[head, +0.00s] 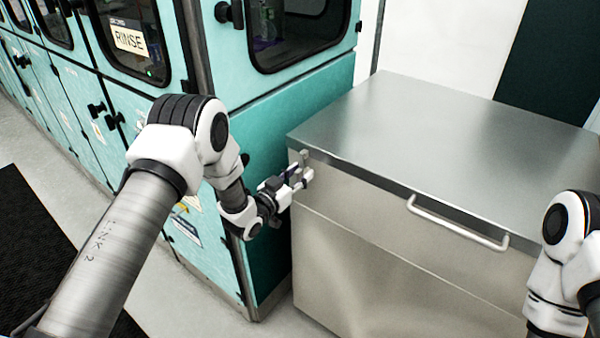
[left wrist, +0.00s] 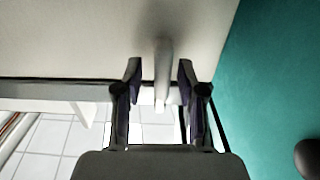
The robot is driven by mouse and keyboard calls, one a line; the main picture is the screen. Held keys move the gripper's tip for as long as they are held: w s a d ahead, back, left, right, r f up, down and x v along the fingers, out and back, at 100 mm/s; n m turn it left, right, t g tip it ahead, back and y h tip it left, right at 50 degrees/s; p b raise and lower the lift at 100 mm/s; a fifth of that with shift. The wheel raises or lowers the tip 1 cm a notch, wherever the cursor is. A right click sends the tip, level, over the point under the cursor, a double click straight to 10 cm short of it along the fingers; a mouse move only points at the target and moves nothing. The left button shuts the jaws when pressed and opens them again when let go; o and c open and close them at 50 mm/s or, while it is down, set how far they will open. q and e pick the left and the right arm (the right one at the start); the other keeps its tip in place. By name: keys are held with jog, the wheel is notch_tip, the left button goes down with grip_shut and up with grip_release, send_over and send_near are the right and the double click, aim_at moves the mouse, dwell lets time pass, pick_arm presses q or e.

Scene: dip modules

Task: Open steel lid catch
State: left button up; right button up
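The steel lid (head: 455,130) lies closed on top of the steel chest (head: 350,240). The small metal catch (head: 304,160) sits at the lid's left front corner. My left gripper (head: 293,183) is at this catch. In the left wrist view, the catch (left wrist: 162,65) shows as a pale upright bar between the two spread fingers of my left gripper (left wrist: 159,78). Gaps show on both sides of the bar, so the fingers look open around it and not closed on it. Only part of my right arm shows, at the right edge; its gripper is out of view.
A bar handle (head: 458,222) runs along the lid's front edge. The teal machine (head: 285,115) with dark windows and a RINSE label stands close to the chest's left side, leaving a narrow gap. A black mat (head: 35,250) lies on the pale floor at left.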

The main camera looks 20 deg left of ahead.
pick_arm(q)
jog(key=shift+s+a, duration=0.15)
jog(key=shift+a, duration=0.05)
jog(key=shift+d, duration=0.1)
grip_shut()
jog(key=shift+f+m, duration=0.1)
jog(key=shift+m, duration=0.2)
jog(key=shift+d+f+m+b, duration=0.1)
jog(key=shift+d+m+b, duration=0.05)
jog(key=shift+m+b, duration=1)
jog(key=m+b, duration=0.1)
jog(key=m, duration=0.1)
jog(key=m+b, duration=0.1)
jog(key=m, duration=0.1)
jog(key=shift+d+f+m+b, duration=0.15)
jog(key=shift+d+m+b, duration=0.05)
jog(key=shift+m+b, duration=0.15)
jog(key=shift+s+d+f+m+b, duration=0.15)
jog(key=shift+m+b, duration=1.1)
jog(key=shift+m, duration=0.65)
jog(key=shift+d+f+m+b, duration=0.1)
jog(key=shift+m+b, duration=1.15)
jog(key=shift+m, duration=0.65)
